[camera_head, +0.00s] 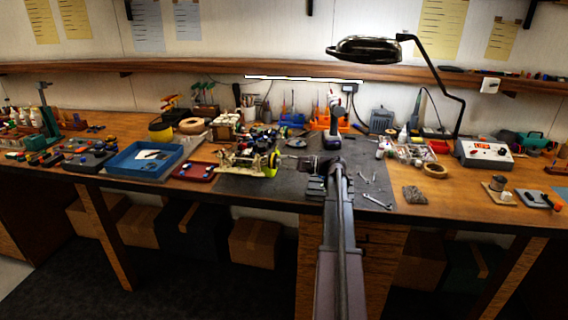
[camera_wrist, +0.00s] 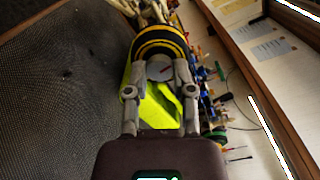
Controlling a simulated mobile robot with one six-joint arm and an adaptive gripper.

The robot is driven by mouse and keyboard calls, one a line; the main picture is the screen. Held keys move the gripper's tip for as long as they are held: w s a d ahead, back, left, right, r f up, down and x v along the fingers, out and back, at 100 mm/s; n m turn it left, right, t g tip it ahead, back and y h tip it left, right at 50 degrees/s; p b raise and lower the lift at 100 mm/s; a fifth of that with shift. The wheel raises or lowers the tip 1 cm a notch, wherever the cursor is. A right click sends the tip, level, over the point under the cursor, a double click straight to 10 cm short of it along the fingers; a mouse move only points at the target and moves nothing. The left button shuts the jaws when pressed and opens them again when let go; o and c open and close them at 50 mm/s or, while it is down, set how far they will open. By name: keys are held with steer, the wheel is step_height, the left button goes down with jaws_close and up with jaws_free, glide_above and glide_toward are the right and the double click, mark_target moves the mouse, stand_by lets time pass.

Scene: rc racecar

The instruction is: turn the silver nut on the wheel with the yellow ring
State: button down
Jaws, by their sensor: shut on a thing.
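The wheel with the yellow ring (camera_wrist: 160,42) is black with yellow bands and sits just beyond my fingertips in the wrist view. In the head view the yellow-ringed wheel (camera_head: 272,162) is on the right end of the race car (camera_head: 243,160), which stands on the grey mat. The silver nut (camera_wrist: 160,70) shows as a grey round piece with a small red mark, in front of the wheel. My gripper (camera_wrist: 161,76) has one finger on each side of the nut and is shut on it. The fingertip contacts are too small to see clearly.
A yellow-green part (camera_wrist: 152,112) lies behind my fingers. The grey mat (camera_head: 385,182) holds wrenches (camera_head: 377,201) to the right of my arm. A red tray (camera_head: 195,171) and a blue tray (camera_head: 120,162) stand left of the car. A drill (camera_head: 335,122) stands behind.

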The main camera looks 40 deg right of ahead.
stand_by(0.3)
steer(key=shift+c, duration=2.2)
jaws_free()
steer(key=v, duration=1.2)
